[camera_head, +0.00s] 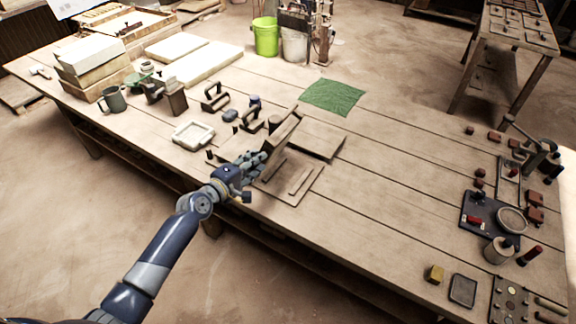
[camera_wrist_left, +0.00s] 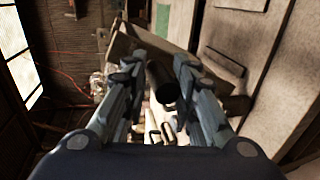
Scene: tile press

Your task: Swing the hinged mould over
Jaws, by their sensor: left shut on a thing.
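The hinged wooden mould lies on the workbench near the middle of the head view, with a flat part (camera_head: 302,190) with a raised bar at the front. A narrow panel (camera_head: 285,128) of it stands tilted up above the bench; a flat board (camera_head: 325,145) lies just behind. My left gripper (camera_head: 264,158) is beside the raised panel, shut on a dark round handle. This handle (camera_wrist_left: 162,82) shows between the two fingers in the left wrist view, with the tilted panel (camera_wrist_left: 160,48) behind it. The fingers hide part of the mould. My right gripper is not in view.
The workbench (camera_head: 400,165) is clear to the right of the mould. A green mat (camera_head: 333,96) lies behind it. A pale square tray (camera_head: 193,135) and several dark hand tools stand to the left. Small tools and red blocks crowd the right end.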

